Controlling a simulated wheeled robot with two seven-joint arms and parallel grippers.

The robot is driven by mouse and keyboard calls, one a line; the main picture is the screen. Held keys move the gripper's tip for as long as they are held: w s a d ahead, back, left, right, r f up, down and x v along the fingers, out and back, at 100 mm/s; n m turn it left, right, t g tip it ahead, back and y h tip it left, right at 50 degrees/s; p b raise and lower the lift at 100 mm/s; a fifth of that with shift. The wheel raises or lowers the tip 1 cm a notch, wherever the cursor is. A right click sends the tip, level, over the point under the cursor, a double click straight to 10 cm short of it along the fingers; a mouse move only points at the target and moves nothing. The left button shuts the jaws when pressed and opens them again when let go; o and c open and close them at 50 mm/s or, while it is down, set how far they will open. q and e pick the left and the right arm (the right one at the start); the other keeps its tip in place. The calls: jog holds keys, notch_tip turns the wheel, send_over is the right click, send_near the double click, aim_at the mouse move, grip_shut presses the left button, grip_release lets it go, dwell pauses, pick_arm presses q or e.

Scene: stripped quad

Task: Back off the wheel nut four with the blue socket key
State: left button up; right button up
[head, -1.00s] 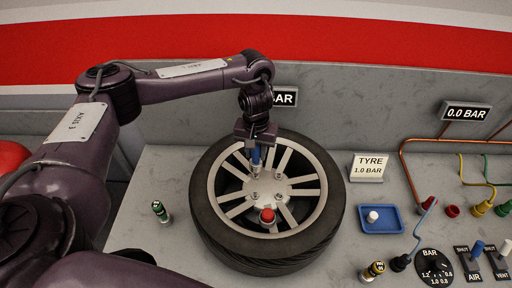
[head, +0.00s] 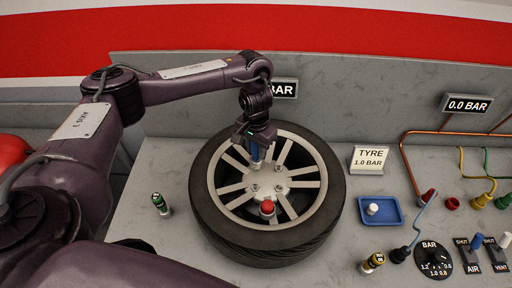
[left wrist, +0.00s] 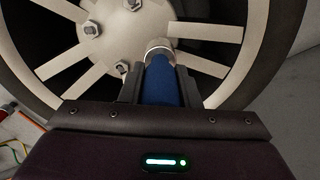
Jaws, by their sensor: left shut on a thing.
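My left gripper (head: 256,143) is shut on the blue socket key (head: 254,152), over the upper part of the wheel hub. In the left wrist view the blue key (left wrist: 160,82) stands between the fingers, its metal socket (left wrist: 159,47) pointing at the hub face. The socket hides whatever nut lies under it. The wheel (head: 326,208) lies flat on the bench, with a black tyre and pale spokes. A red cap (head: 267,208) sits on the lower hub. My right gripper is out of view.
A green-banded socket key (head: 160,203) stands left of the wheel, and a yellow-banded one (head: 373,262) at lower right. A blue tray (head: 380,224) holds a white knob. A TYRE 1.0 BAR sign (head: 369,159), gauge (head: 433,260), hoses and switches stand on the right.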

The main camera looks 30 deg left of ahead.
pick_arm(q)
jog(key=shift+r+p, duration=0.1)
jog(key=shift+p, duration=0.5)
dwell(0.6)
jog(key=shift+f, duration=0.2)
dwell(0.4)
jog(key=shift+f+b, duration=0.45)
jog(key=shift+f, duration=0.75)
jog(key=shift+r+n+p, duration=0.2)
jog(key=shift+n+p, duration=0.1)
jog(key=shift+p, duration=0.25)
jog(key=shift+n+p, duration=0.35)
jog(key=shift+n, duration=0.05)
jog(key=shift+f+n, duration=0.15)
jog(key=shift+n, duration=0.35)
